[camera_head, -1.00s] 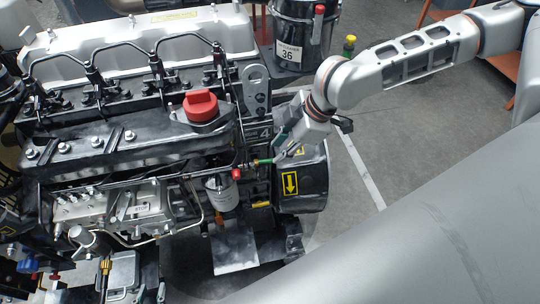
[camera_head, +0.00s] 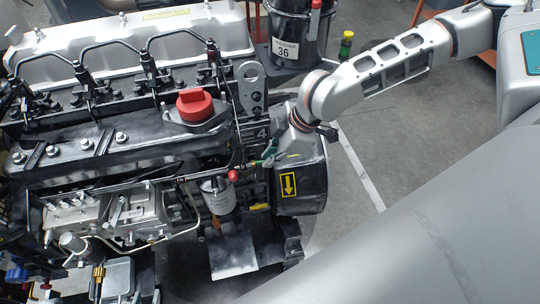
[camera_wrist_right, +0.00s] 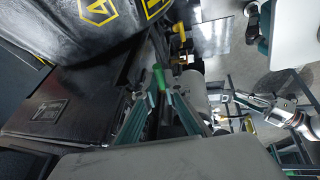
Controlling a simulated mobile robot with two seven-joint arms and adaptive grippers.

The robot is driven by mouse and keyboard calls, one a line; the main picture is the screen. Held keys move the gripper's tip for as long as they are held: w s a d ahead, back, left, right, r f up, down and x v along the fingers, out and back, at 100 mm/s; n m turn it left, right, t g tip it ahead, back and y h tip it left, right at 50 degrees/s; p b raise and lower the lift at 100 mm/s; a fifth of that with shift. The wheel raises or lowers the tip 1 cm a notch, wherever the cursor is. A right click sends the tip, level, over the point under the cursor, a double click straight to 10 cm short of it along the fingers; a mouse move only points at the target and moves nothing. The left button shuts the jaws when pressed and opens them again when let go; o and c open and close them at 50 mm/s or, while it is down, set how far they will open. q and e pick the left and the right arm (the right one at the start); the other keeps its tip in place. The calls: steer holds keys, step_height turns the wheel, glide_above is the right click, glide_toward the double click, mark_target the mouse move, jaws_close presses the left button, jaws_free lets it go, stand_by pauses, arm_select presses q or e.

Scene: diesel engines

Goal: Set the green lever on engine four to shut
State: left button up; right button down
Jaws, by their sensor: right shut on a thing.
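Engine four (camera_head: 85,150) fills the left of the head view, with a plate marked 4 (camera_head: 262,133) at its right end. The green lever (camera_head: 269,152) shows partly beside that plate, its far part hidden by my right gripper (camera_head: 273,154). In the right wrist view the green lever (camera_wrist_right: 159,76) sticks out between the fingertips of my right gripper (camera_wrist_right: 161,94), which is shut on it. An arm with a gripper, seemingly my left gripper (camera_wrist_right: 247,99), shows small at the right of the wrist view; its fingers are too small to read.
A red knob (camera_head: 233,175) sits just left of the lever. A black drum with a yellow arrow label (camera_head: 288,184) lies directly below my right wrist. A red cap (camera_head: 195,104) tops the engine. A dark bin marked 36 (camera_head: 290,35) stands behind. Floor at the right is free.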

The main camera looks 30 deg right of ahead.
steer(key=shift+w+r+n+p, duration=0.15)
steer(key=shift+w+r+p, duration=0.25)
steer(key=shift+p, duration=0.55)
steer(key=shift+w+r+n+p, duration=0.15)
steer(key=shift+r+p, duration=0.45)
steer(key=shift+p, duration=0.3)
steer(key=c, duration=2.4)
jaws_free()
steer(key=shift+f+b, duration=0.2)
steer(key=shift+b, duration=0.1)
steer(key=shift+o, duration=1.3)
steer(key=shift+s+f, duration=0.1)
steer(key=shift+f, duration=0.15)
steer(key=v, duration=1.2)
